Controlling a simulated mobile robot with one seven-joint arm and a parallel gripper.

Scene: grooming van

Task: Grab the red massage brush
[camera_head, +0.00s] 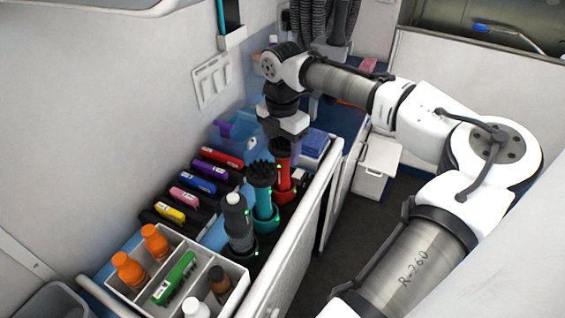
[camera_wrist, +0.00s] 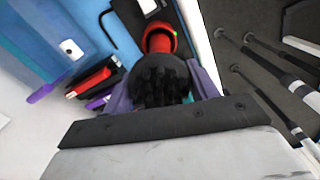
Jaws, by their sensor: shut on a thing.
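The red massage brush (camera_head: 281,173) stands upright in the back of the row of holders on the counter, with its black bristle head at the top. My gripper (camera_head: 282,140) comes down from above and is shut on the brush's head. In the wrist view the black bristles (camera_wrist: 162,84) sit between the two purple-grey fingers, and the red body (camera_wrist: 159,41) shows beyond them. The brush's base appears to be still at its holder; whether it is lifted at all I cannot tell.
A teal brush (camera_head: 263,190) and a grey bottle-like tool (camera_head: 237,222) stand close in front. Several coloured clippers (camera_head: 198,184) lie to the left. A white divided caddy (camera_head: 213,262) with bottles is nearest. A counter rail (camera_head: 307,207) runs along the right.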

